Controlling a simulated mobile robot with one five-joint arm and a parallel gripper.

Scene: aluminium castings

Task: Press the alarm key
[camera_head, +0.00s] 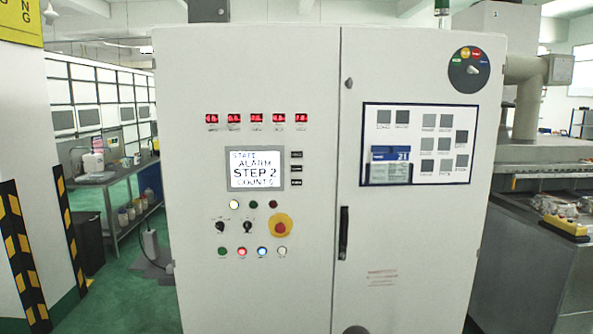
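A white control cabinet (262,90) stands straight ahead. Its small screen (255,169) reads "STATE ALARM", "STEP 2" and a "COUNT" line whose figure is unclear. Three small dark keys, the top one (297,154), the middle one (297,168) and the bottom one (297,182), sit in a column just right of the screen. Their lettering is too small to read, so I cannot tell which is the alarm key. My gripper is not in view.
Below the screen are coloured lamps and buttons, two black rotary knobs (221,227) and a red emergency stop (280,226) on yellow. Red displays (256,118) sit above. The right door has a black handle (343,233). A striped post (22,255) stands left; green floor lies between.

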